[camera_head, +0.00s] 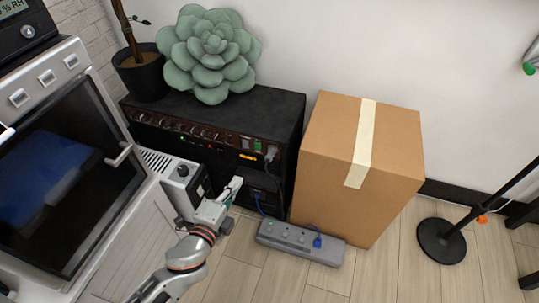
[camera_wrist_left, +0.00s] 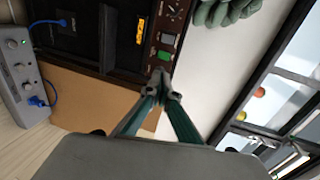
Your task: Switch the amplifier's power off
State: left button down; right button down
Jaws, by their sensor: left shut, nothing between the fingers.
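The black amplifier (camera_head: 283,115) stands on the floor against the wall, with a brown control strip of knobs and small lights. At the strip's right end is a green switch (camera_head: 258,144), which also shows in the left wrist view (camera_wrist_left: 167,40). My left gripper (camera_head: 236,186) is shut and empty in front of the amplifier's lower right part. In the left wrist view its fingertips (camera_wrist_left: 160,78) are together, just below the green switch in the picture; I cannot tell whether they touch the amplifier. My right gripper is not in view.
A cardboard box (camera_head: 395,140) stands right of the amplifier. A potted plant (camera_head: 140,75) and a succulent (camera_head: 211,55) sit on top. A grey box (camera_head: 178,172) stands left of my gripper.

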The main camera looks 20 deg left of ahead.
aim_at(258, 146)
pick_arm(q)
jog(key=shift+w+d+r, duration=0.1)
jog(key=shift+w, duration=0.1)
